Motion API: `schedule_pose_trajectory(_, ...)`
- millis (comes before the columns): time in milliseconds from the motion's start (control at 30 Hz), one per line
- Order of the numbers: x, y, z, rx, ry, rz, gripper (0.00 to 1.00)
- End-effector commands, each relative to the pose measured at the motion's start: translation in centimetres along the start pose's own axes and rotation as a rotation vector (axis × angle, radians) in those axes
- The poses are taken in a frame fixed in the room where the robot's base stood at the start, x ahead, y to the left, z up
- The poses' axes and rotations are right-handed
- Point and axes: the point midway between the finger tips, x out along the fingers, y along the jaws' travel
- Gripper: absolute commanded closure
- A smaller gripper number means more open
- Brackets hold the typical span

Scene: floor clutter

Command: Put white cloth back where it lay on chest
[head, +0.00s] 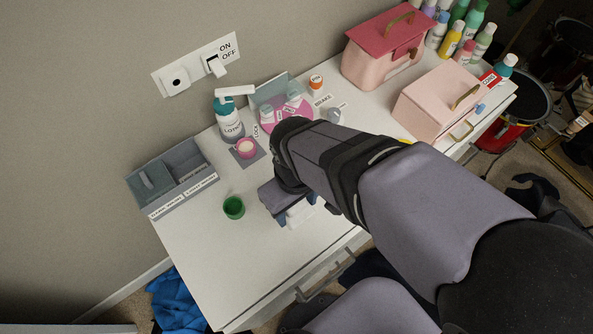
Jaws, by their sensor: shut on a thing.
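My gripper (297,209) is over the front part of the white chest (210,265) in the head view, pointing down. It is shut on the white cloth (299,214), which shows as a small folded patch between the fingers. My wrist and arm cover much of the cloth and the chest top behind it. I cannot tell whether the cloth touches the chest top.
A green cup (233,207) stands left of my gripper. Pink boxes (440,100) stand at the right. The chest's front left top is clear.

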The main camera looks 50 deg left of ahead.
Motion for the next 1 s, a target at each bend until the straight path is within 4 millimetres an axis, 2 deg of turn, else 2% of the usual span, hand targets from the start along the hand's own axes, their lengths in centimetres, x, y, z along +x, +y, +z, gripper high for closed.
schedule_pose_trajectory(167,0.8,0.0,0.0,-0.003,-0.003,-0.001,0.64)
schedule_pose_trajectory(500,5.3,0.0,0.1,-0.002,-0.003,-0.001,0.64)
schedule_pose_trajectory(767,6.1,0.1,0.0,-0.002,-0.001,0.000,0.64)
schedule_pose_trajectory(1000,8.7,0.1,0.1,-0.002,-0.004,-0.001,0.64)
